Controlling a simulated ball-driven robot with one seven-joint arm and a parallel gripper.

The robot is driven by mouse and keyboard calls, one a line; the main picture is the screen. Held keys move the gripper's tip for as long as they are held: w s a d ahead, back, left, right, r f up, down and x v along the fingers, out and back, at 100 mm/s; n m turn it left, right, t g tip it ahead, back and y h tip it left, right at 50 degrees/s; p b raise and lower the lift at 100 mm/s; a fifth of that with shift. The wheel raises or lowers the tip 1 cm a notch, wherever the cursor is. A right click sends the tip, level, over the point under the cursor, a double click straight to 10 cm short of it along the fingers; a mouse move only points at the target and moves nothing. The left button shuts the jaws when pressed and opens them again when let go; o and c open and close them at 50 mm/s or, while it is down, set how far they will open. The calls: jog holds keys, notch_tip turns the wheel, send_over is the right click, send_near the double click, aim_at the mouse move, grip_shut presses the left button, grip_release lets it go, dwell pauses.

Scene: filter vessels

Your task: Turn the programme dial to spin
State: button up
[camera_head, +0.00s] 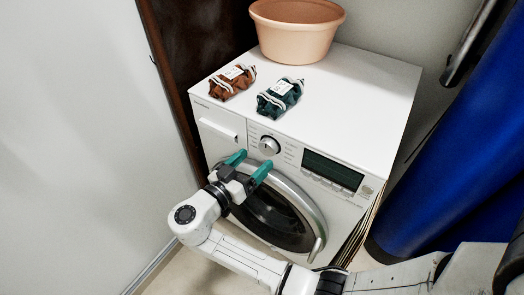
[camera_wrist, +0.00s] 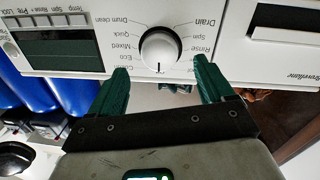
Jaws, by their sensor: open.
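The programme dial (camera_head: 269,145), a round silver-white knob, sits on the front panel of the white washing machine (camera_head: 357,80). In the wrist view the dial (camera_wrist: 159,47) is ringed by labels, with Drain, Spin and Rinse on the right and Drum clean, Quick, Mixed and Eco on the left. A dark mark on the dial's lower edge there points down, away from the Spin label (camera_wrist: 196,37). My gripper (camera_head: 251,160) is open and empty, its green fingers just in front of and below the dial. In the wrist view the fingertips flank the dial's near side, apart from it.
A dark display (camera_head: 332,171) with buttons is right of the dial, and a drawer (camera_head: 220,129) is left. The round door (camera_head: 308,208) is below. A brown bundle (camera_head: 232,82), a green bundle (camera_head: 280,96) and a tan tub (camera_head: 296,38) stand on top. Blue cloth hangs at right.

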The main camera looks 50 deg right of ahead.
aim_at(265, 149)
jog(key=shift+s+d, duration=0.1)
jog(key=shift+d, duration=2.2)
jog(key=c, duration=1)
